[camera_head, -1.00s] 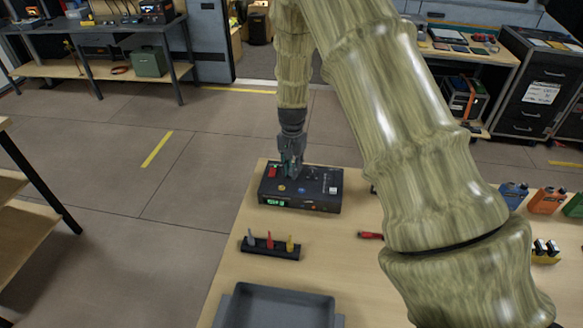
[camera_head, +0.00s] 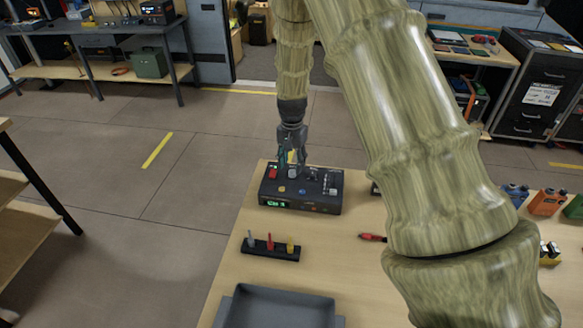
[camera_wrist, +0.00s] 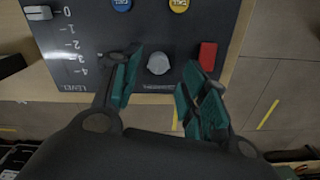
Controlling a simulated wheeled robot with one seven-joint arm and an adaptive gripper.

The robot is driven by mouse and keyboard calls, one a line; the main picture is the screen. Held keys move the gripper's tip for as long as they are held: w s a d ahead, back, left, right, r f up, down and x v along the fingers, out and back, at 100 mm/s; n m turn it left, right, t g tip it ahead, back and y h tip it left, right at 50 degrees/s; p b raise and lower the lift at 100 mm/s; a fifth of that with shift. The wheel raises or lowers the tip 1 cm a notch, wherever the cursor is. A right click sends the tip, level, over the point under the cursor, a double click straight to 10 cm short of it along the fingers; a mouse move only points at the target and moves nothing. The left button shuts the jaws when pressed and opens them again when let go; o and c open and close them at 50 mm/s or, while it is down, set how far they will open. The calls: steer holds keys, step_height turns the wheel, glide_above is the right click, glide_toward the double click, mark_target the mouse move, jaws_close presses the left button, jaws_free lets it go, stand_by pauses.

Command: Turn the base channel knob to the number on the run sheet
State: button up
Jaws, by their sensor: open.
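The base unit (camera_head: 317,203) is a dark box near the far edge of the wooden table, with a green display (camera_head: 275,203) too small to read. Its grey round knob (camera_wrist: 158,63) shows in the wrist view, between my finger pads. My gripper (camera_head: 291,162) is open over the back of the box, and it also shows in the wrist view (camera_wrist: 164,75). Both fingers stand apart from the knob, one on each side. I cannot read the knob's number. I cannot pick out the run sheet for certain.
The panel also has a red block (camera_wrist: 207,56), blue and yellow buttons, and a level slider (camera_wrist: 38,13). On the table are a small rack (camera_head: 270,248) with coloured pegs, a grey tray (camera_head: 230,305), a red-handled tool (camera_head: 372,237) and coloured bottles at right.

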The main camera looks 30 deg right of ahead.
mark_target(292, 171)
step_height(292, 171, up, 9)
stand_by(0.3)
stand_by(0.5)
